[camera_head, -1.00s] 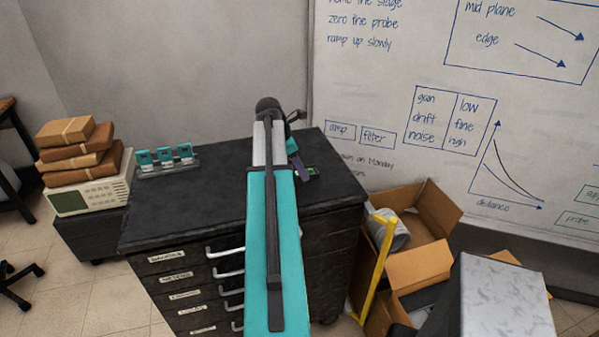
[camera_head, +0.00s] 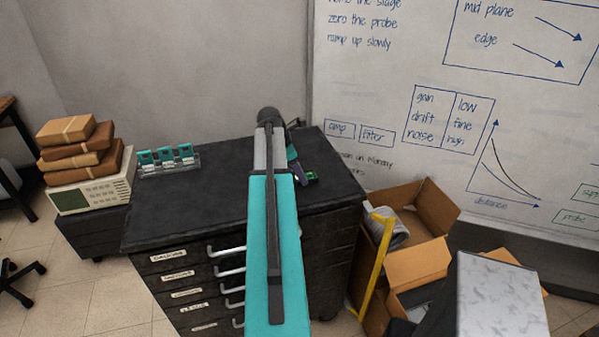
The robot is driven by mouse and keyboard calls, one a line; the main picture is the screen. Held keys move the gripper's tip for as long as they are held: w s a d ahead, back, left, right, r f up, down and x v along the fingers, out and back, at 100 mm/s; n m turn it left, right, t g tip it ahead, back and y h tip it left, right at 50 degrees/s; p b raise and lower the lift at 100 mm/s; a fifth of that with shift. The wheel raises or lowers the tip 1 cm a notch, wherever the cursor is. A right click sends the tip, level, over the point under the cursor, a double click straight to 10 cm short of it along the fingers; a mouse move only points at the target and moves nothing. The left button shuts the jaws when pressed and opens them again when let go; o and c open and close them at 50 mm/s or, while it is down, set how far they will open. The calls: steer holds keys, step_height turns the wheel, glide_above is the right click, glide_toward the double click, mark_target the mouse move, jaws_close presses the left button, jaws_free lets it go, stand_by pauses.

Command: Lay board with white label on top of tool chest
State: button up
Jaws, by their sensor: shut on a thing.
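I cannot tell whether the board touches the chest top.
A clear rack (camera_head: 180,170) with teal boards stands at the chest's back left. A beige instrument (camera_head: 95,195) with stacked brown parcels (camera_head: 85,150) is left of it. An open cardboard box (camera_head: 430,225) and yellow bar (camera_head: 376,265) stand right. A whiteboard (camera_head: 400,60) is behind.

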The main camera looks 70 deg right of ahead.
steer(key=shift+f, duration=0.35)
steer(key=shift+f, duration=0.1)
steer(key=o, duration=1)
steer(key=shift+o, duration=0.2)
steer(key=b+v, duration=0.4)
steer(key=v, duration=0.8)
steer(key=shift+b, duration=0.35)
steer(key=shift+s, duration=0.2)
